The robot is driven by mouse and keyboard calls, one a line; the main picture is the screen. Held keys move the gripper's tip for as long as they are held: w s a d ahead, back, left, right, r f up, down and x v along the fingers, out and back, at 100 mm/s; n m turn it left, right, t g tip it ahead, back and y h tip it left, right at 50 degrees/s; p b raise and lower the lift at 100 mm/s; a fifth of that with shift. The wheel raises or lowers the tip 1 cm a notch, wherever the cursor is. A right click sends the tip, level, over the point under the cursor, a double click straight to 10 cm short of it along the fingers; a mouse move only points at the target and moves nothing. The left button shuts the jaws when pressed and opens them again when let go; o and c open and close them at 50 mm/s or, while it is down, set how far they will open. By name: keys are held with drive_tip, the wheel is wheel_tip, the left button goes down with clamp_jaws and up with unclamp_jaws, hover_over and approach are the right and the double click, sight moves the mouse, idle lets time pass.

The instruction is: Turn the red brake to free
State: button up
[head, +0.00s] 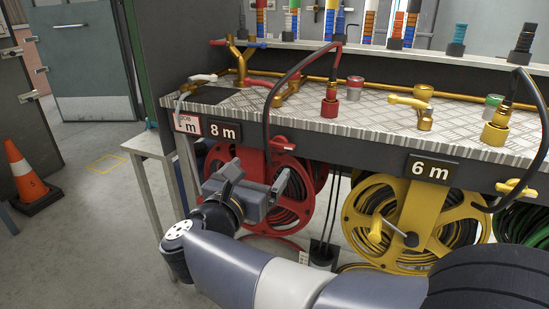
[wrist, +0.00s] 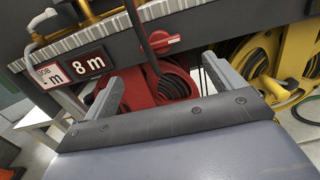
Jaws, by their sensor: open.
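The red brake (head: 283,145) is a small red knob on the dark front panel of the bench, right of the 8 m sign. In the wrist view the brake (wrist: 160,43) has a handle with a pale mark, lying roughly sideways. The red hose reel (head: 262,195) hangs below it, partly hidden by my gripper; it also shows in the wrist view (wrist: 168,88). My gripper (head: 258,178) is in front of the reel, below the brake. In the wrist view my open, empty gripper (wrist: 162,72) has its fingers spread, with the brake beyond and between them.
A black hose (head: 266,110) loops down past the brake's left side. The 8 m sign (head: 224,131) is left of it. A yellow reel (head: 360,215) with its own yellow brake (head: 515,188) is to the right. An orange cone (head: 24,175) stands on open floor at left.

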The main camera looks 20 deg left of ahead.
sight(278, 146)
drive_tip(key=w, duration=0.3)
drive_tip(key=w+b, duration=0.1)
drive_tip(key=w, duration=0.3)
drive_tip(key=w+d, duration=0.1)
drive_tip(key=w, duration=0.2)
drive_tip(key=shift+w+b, duration=0.25)
drive_tip(key=shift+b, duration=0.05)
drive_tip(key=c, duration=1)
